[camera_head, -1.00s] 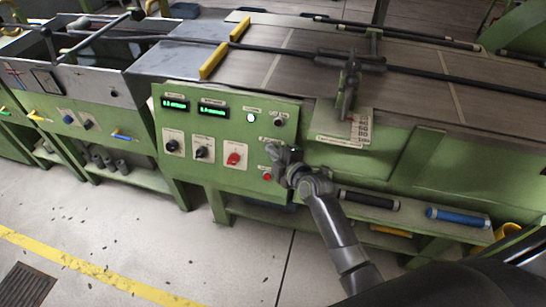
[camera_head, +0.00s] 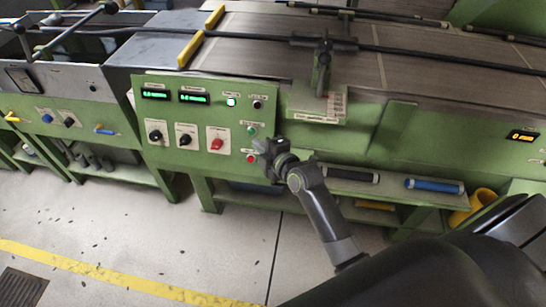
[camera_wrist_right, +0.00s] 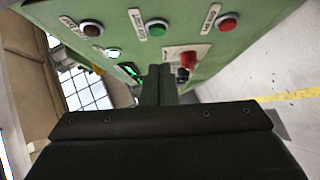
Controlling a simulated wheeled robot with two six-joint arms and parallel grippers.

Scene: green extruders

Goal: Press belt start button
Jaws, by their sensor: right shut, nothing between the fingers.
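The green control panel (camera_head: 203,120) fills the middle of the head view. On its right side a green button (camera_head: 252,132) sits above a red button (camera_head: 251,158). Their labels are too small to read surely. The wrist view also shows the green button (camera_wrist_right: 157,28) and the red button (camera_wrist_right: 228,22). My right gripper (camera_head: 262,147) is shut and empty, just below and right of the green button in the head view. In the wrist view its fingertips (camera_wrist_right: 158,70) point at the panel below the green button. They appear apart from it. My left gripper is not in view.
A dark button (camera_head: 257,104) and a lit white button (camera_head: 231,101) sit higher on the panel. A red knob (camera_head: 216,144) and two black knobs lie left of it. A label plate (camera_head: 322,108) juts out at the right. The floor in front is open.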

